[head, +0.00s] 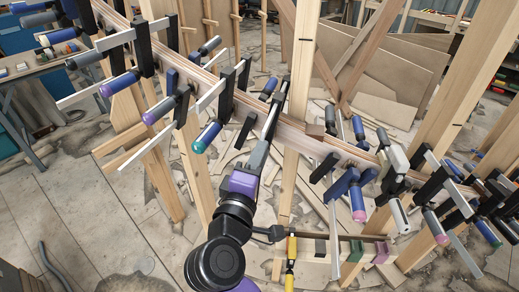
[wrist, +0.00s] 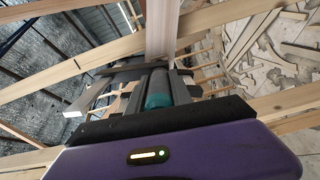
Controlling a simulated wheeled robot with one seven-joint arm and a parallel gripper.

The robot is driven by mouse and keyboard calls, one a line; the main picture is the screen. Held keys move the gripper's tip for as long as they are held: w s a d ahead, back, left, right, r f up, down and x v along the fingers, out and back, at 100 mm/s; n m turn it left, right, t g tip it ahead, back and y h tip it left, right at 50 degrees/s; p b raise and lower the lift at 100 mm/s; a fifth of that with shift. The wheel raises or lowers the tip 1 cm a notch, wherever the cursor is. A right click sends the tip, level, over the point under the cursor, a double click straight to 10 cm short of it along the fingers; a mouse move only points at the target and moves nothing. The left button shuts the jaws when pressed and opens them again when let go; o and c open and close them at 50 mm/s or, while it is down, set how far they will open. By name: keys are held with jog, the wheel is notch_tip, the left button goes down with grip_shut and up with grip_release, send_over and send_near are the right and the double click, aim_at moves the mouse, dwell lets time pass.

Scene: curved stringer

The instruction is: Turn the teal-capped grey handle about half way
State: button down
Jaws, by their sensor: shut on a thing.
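The teal-capped grey handle (wrist: 159,92) shows in the wrist view between my fingers, its teal cap toward my palm. My gripper (wrist: 158,74) is shut on it. In the head view my gripper (head: 262,148) reaches up to the clamp just below the middle of the curved stringer (head: 290,130). There the fingers and purple wrist hide most of the handle, so its turn angle cannot be told.
A blue handle with a teal cap (head: 206,137) hangs left of my gripper. Blue handles with pink caps (head: 357,202) hang to the right. Several more clamps line the stringer. A wooden post (head: 291,190) stands just right of my gripper. A yellow clamp (head: 291,262) is below.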

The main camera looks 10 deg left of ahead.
jog(key=shift+n+p, duration=0.3)
jog(key=shift+n, duration=0.2)
jog(key=c, duration=1.1)
grip_release()
jog(key=shift+c, duration=0.2)
jog(key=s+a+b, duration=0.1)
jog(key=s+b, duration=0.1)
jog(key=s, duration=0.5)
jog(key=shift+s+a, duration=0.2)
jog(key=shift+s, duration=0.2)
jog(key=s+a+p, duration=0.1)
jog(key=s, duration=0.8)
jog(key=shift+a, duration=0.3)
jog(key=shift+w, duration=0.1)
